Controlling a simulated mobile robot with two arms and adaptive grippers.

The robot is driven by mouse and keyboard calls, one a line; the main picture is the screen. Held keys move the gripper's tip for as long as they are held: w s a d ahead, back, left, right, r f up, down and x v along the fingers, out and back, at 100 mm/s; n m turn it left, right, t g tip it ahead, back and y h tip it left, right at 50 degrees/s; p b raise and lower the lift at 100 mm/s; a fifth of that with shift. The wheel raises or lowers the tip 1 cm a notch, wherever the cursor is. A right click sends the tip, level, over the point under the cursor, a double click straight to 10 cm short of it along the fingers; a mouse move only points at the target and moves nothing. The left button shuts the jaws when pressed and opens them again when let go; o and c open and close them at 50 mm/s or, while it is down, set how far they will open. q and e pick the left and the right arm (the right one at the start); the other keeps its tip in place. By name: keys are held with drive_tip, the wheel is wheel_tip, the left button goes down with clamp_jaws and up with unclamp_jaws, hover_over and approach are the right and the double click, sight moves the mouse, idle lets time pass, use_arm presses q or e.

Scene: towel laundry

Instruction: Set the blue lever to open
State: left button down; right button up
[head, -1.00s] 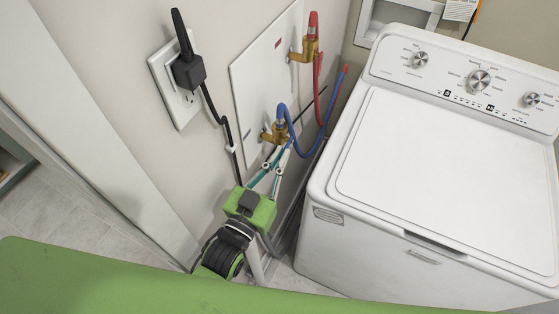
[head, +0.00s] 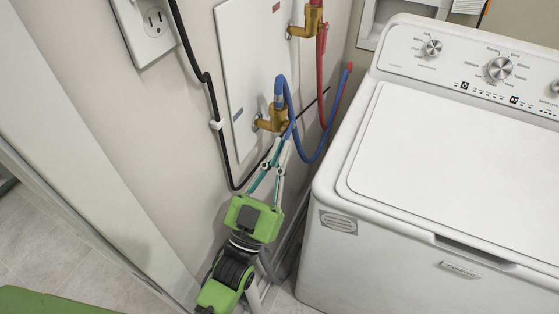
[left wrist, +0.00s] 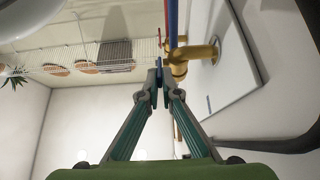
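The blue lever (left wrist: 159,64) shows as a thin blue piece between the fingertips of my left gripper (left wrist: 159,77) in the left wrist view. It belongs to the lower brass valve (head: 270,119) on the wall panel. In the head view my left gripper (head: 281,151) reaches up to this valve from below, its teal fingers drawn close together. The fingertips hide much of the lever, so its exact angle is hard to tell. A blue hose (head: 311,159) loops down from the valve. My right gripper is out of view.
The upper brass valve (head: 306,27) with a red hose (head: 323,92) is above. The white washer (head: 420,180) stands close on the right. A black cord (head: 209,105) runs down the wall from near the outlet (head: 153,22).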

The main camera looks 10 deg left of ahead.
use_arm(q)
drive_tip(key=shift+f, duration=0.1)
idle(0.5)
drive_tip(key=c, duration=2.3)
unclamp_jaws()
wheel_tip(320, 180, up, 10)
drive_tip(key=shift+r, duration=0.1)
